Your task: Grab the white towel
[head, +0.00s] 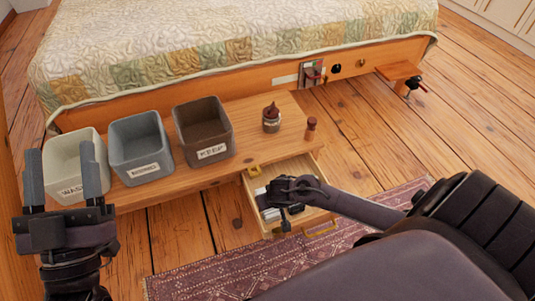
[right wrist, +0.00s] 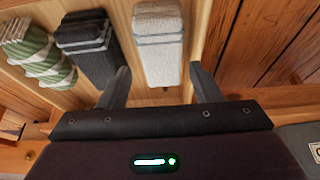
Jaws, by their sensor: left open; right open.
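The white towel (right wrist: 158,45) is folded, with grey bands, and lies in the open drawer (head: 308,170). In the right wrist view it lies just beyond my right gripper (right wrist: 160,84), whose two fingers are apart with nothing between them. A dark towel (right wrist: 88,45) with grey bands lies to its left. In the head view my right gripper (head: 285,198) is over the drawer and hides most of its contents. My left gripper (head: 65,178) is open and empty, in front of the bins at the left.
A green-and-white striped towel (right wrist: 38,50) also lies in the drawer. On the wooden bench (head: 265,155) stand a white bin (head: 70,188), a grey bin (head: 140,170), a brown bin (head: 205,155) and a brown bottle (head: 271,122). The quilted bed is behind.

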